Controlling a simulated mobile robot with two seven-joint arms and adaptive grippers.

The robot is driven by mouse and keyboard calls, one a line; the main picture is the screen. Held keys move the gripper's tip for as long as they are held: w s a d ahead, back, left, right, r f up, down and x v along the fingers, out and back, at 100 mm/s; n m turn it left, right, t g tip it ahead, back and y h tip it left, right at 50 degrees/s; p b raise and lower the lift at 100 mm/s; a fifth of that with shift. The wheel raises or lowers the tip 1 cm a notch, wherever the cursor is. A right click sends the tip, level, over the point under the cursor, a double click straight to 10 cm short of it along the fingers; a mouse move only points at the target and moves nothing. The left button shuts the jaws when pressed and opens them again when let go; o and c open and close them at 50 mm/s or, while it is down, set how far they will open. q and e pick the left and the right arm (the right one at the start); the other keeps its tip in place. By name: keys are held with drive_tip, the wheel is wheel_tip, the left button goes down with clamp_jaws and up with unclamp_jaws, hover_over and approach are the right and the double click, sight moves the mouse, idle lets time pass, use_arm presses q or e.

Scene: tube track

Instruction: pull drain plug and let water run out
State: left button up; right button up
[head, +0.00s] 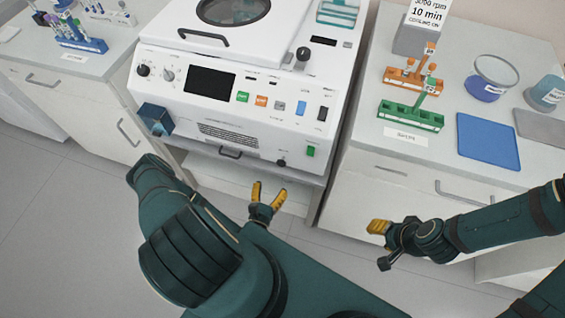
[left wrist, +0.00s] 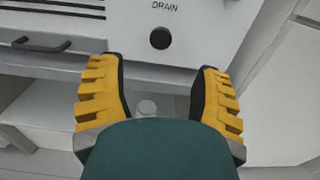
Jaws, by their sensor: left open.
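The drain plug is a round black knob (head: 280,163) low on the right of the white machine's front (head: 215,125). In the left wrist view the knob (left wrist: 160,38) sits under the word DRAIN. My left gripper (head: 268,189) is open and empty, below and in front of the plug. In the left wrist view its yellow fingers (left wrist: 156,68) are spread, with the plug ahead of them, between their lines and not touched. My right gripper (head: 379,227) is in front of the right cabinet; its finger gap is not clear. No water shows.
A dark handle (head: 230,153) is on the machine's lower front, left of the plug. A blue box (head: 156,119) sticks out at its left side. A small pale round piece (left wrist: 147,107) shows between my left fingers. The right bench (head: 459,98) holds racks and a blue mat.

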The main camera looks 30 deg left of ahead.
sight(281, 164)
use_arm(q)
drive_tip(key=b+x, duration=0.1)
drive_tip(key=x, duration=0.9)
drive_tip(key=shift+w, duration=0.4)
clamp_jaws()
